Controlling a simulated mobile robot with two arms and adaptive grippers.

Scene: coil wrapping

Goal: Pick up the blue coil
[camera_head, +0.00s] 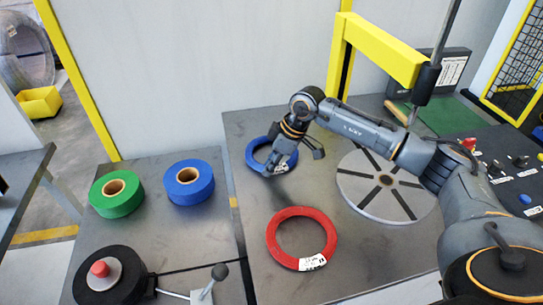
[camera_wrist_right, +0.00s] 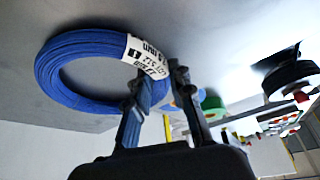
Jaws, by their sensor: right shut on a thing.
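The blue coil (camera_head: 251,158) is a ring with a white printed label, at the back left of the grey work table. My right gripper (camera_head: 276,168) is at the coil's front right side, reaching down from above. In the right wrist view the blue coil (camera_wrist_right: 62,75) shows large, and my right gripper (camera_wrist_right: 160,80) has its fingers on either side of the ring's edge, by the white label. It is shut on the coil. I cannot tell whether the coil is clear of the table. My left gripper is not in view.
A red coil (camera_head: 273,241) lies in front on the same table. Green (camera_head: 117,207) and blue (camera_head: 202,185) tape rolls stand on the left table.

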